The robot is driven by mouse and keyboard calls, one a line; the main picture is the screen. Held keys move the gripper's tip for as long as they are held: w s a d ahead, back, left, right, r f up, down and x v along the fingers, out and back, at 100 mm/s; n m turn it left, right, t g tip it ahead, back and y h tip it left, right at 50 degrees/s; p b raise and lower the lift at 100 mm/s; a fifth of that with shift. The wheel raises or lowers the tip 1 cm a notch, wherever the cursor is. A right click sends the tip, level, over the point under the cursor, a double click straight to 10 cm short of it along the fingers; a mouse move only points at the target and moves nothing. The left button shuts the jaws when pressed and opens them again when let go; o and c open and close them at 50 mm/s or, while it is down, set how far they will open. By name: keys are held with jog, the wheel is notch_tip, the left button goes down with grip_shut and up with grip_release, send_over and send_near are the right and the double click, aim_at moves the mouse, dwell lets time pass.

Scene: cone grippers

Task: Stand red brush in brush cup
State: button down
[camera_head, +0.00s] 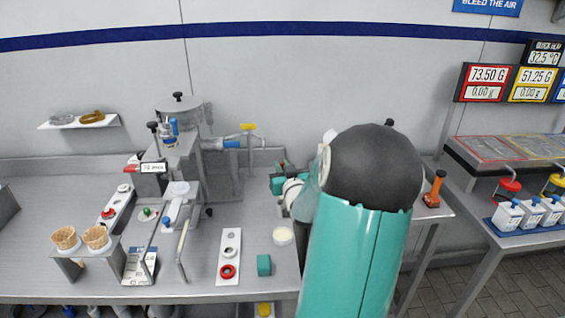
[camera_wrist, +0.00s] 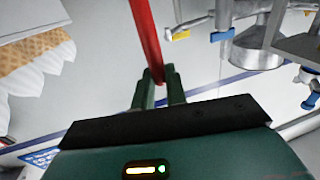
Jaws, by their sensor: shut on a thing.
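In the wrist view my gripper (camera_wrist: 160,78) has its dark green fingers closed on the lower visible end of the red brush (camera_wrist: 147,35). The brush shows as a slim red shaft running up and slightly left out of the frame, so its far end is hidden. In the head view my large teal arm hides most of the gripper area, and I cannot make out the brush there. I cannot tell for sure which object is the brush cup; a small pale round cup (camera_head: 283,236) stands on the bench just left of my arm.
Two waffle cones (camera_head: 66,238) sit in a stand at the bench's front left. A steel machine (camera_head: 180,125) with levers stands behind. A white strip (camera_head: 229,258) with a red ring and a teal block (camera_head: 264,265) lie near the front edge. An orange-handled item (camera_head: 435,190) stands right.

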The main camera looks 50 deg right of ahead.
jog(key=shift+f, duration=2.5)
jog(key=c, duration=1.3)
grip_release()
jog(key=shift+c, duration=0.2)
jog(key=v, duration=1.4)
jog(key=shift+w, duration=0.1)
